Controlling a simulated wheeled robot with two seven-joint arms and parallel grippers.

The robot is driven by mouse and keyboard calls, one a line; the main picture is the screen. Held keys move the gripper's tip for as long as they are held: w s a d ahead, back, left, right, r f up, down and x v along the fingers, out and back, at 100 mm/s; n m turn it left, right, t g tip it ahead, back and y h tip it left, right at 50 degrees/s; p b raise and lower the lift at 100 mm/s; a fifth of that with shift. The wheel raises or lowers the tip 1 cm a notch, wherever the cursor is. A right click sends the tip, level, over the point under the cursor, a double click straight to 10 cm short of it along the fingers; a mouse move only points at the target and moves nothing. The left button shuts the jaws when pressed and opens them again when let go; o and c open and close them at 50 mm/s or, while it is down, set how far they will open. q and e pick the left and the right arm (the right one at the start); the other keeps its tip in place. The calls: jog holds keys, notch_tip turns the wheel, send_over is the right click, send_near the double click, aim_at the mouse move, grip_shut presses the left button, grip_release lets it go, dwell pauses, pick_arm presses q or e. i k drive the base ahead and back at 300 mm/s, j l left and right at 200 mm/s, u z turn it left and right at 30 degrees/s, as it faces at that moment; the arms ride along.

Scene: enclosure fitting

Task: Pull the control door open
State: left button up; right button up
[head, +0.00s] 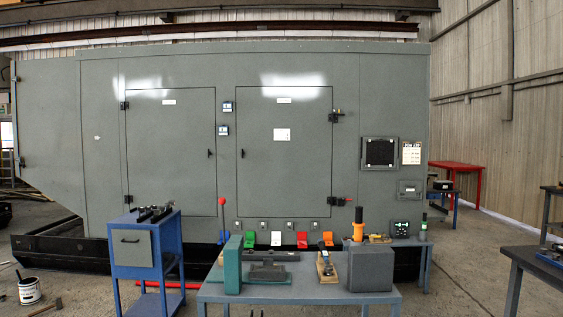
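A large grey-green enclosure (380,90) fills the middle of the head view, with two shut doors on its face. The left door (170,150) has hinges on its left edge and a small dark handle (210,154) near its right edge. The right door (284,170) has a dark handle (242,154) near its left edge and hinges (337,118) on its right edge. Both doors look flush with the panel. Their labels are too small to read, so I cannot tell which is the control door.
A blue-grey workbench (300,293) with a vise (233,265) and a grey box (371,268) stands before the right door. A blue cart (133,249) stands before the left door. A paint can (30,290) is on the floor at left. Open floor (470,260) lies at right.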

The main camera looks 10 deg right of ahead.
aim_at(284, 135)
jog(key=u, duration=1.3)
jog(key=i, duration=2.7)
jog(key=i+z, duration=0.25)
jog(key=i, duration=0.25)
jog(key=i+j+z, duration=0.1)
jog(key=i+z, duration=0.15)
jog(key=i, duration=0.25)
jog(key=i+j+z, duration=0.3)
jog(key=i, duration=0.25)
jog(key=i+l+z, duration=0.2)
jog(key=i+z, duration=0.55)
jog(key=i, duration=0.15)
jog(key=i+j+z, duration=0.1)
jog(key=i+z, duration=0.3)
jog(key=i+l+z, duration=0.15)
jog(key=i+z, duration=0.2)
jog(key=i, duration=0.2)
jog(key=i+z, duration=0.35)
jog(key=i, duration=0.2)
jog(key=i+j+z, duration=0.2)
jog(key=i+z, duration=0.15)
jog(key=i, duration=0.2)
jog(key=i+z, duration=0.3)
jog(key=i, duration=0.25)
jog(key=i+z, duration=0.3)
jog(key=i, duration=0.25)
jog(key=i+j+z, duration=0.3)
jog(key=i, duration=0.2)
jog(key=i+l, duration=0.05)
